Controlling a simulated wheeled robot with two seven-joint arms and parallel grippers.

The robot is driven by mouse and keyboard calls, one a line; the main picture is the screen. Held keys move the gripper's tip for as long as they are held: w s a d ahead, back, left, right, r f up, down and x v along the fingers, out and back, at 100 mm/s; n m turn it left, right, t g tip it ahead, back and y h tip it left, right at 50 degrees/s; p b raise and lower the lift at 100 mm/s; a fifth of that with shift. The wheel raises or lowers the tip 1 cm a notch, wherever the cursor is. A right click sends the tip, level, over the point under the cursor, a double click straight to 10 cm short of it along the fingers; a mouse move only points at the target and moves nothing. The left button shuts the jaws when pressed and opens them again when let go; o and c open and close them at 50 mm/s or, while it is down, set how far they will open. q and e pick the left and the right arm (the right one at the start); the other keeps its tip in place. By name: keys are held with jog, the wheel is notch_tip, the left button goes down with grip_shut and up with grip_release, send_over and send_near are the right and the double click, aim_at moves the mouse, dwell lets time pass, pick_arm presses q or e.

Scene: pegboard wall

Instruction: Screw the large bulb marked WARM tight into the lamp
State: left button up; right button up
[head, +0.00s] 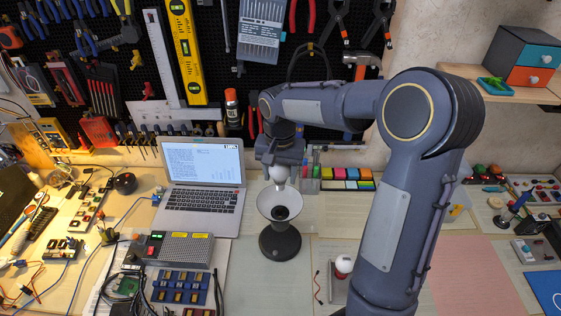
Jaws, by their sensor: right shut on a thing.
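My right gripper (279,158) points down and is shut on a white bulb (279,173). The bulb hangs over the lamp (280,241), near the rim of its upturned white shade. The lamp has a round black base, and a dark socket shows at the bottom of the shade. The bulb appears to be above the socket, apart from it. No WARM marking is readable at this size. Another white, round bulb-like thing (344,263) with some red sits on a small grey holder, partly behind my right arm. My left gripper is out of view.
An open laptop (203,197) stands left of the lamp. A grey box with red and green buttons (180,249) and blue trays (181,288) lie in front of it. Coloured blocks (352,178) stand behind right. The mat in front of the lamp is clear.

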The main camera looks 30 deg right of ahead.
jog(key=shift+s+f+b, duration=0.1)
jog(key=shift+f+b, duration=0.3)
jog(key=shift+f, duration=0.7)
jog(key=b, duration=0.6)
send_over(280, 202)
jog(key=s+a, duration=0.2)
jog(key=s, duration=0.1)
jog(key=shift+w+d+f, duration=0.1)
jog(key=shift+d+f, duration=0.05)
jog(key=shift+f, duration=1.75)
jog(key=shift+w+d+f, duration=0.1)
jog(key=shift+f, duration=1.75)
jog(key=shift+s+f+b, duration=0.1)
jog(key=shift+f+b, duration=0.55)
jog(key=shift+f, duration=0.45)
